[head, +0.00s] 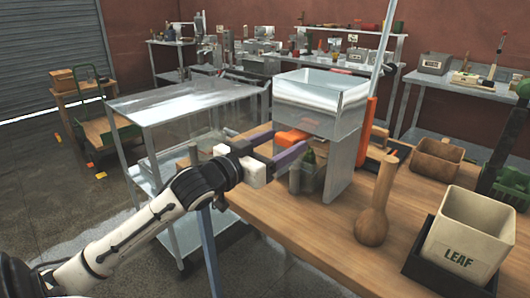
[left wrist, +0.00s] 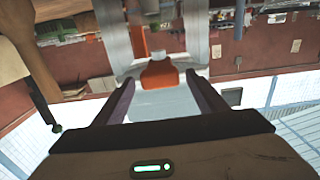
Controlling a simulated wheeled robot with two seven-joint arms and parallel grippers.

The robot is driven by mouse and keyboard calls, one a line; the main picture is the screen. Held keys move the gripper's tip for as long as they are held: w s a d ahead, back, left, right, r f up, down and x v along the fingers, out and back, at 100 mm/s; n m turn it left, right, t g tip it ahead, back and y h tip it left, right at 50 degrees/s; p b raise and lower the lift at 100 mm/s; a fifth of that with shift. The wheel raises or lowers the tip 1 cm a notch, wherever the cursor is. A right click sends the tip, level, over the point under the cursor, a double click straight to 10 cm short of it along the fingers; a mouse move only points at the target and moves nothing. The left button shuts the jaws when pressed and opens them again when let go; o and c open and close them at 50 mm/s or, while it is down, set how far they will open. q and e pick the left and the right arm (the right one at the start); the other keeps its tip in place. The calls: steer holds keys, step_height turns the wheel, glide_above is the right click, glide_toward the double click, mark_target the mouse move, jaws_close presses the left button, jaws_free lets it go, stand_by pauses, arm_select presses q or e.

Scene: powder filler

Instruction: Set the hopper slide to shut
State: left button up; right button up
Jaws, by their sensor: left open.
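The hopper (head: 318,103) is a shiny metal open-topped box on metal side plates at the bench's near left edge. The slide's orange tab (head: 292,137) sticks out below the hopper on its left side. My left gripper (head: 286,136) is open, with its two purple-grey fingers reaching toward the tab. In the left wrist view the orange tab (left wrist: 160,74) lies between the fingertips (left wrist: 159,79), with a gap on each side. I cannot tell how far the slide is pushed in. My right gripper is not in view.
Under the hopper stand small bottles (head: 309,158). A wooden mallet-like tool (head: 376,205), a wooden box (head: 437,158) and a white bin marked LEAF (head: 468,232) stand on the wooden bench (head: 300,225). A metal cart (head: 175,103) is left of the bench.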

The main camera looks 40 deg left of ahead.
arm_select(q)
steer(key=s, duration=0.7)
steer(key=shift+s, duration=0.15)
stand_by(0.3)
steer(key=s+d+f+g, duration=0.2)
steer(key=s+f+g, duration=0.1)
steer(key=f, duration=0.5)
steer(key=s+d+f+g+y, duration=0.1)
steer(key=s+d+f+g, duration=0.15)
steer(key=f, duration=0.45)
steer(key=s+d+f+g, duration=0.2)
steer(key=s+f, duration=0.1)
steer(key=f, duration=0.5)
steer(key=s+d+f+m+g+h, duration=0.1)
steer(key=s+d+f+g, duration=0.35)
steer(key=s+d, duration=0.2)
steer(key=s+d+f+m+g, duration=0.1)
steer(key=s+d+f+g, duration=0.2)
steer(key=s+d+f, duration=0.35)
steer(key=w+d+f+t+h, duration=0.1)
steer(key=f+t, duration=0.1)
steer(key=f, duration=0.3)
steer(key=w+d+f+t+h, duration=0.1)
steer(key=w+d+f+t, duration=0.1)
steer(key=f, duration=0.3)
steer(key=shift+d+f+t, duration=0.3)
steer(key=shift+f+t, duration=0.05)
steer(key=shift+t, duration=0.45)
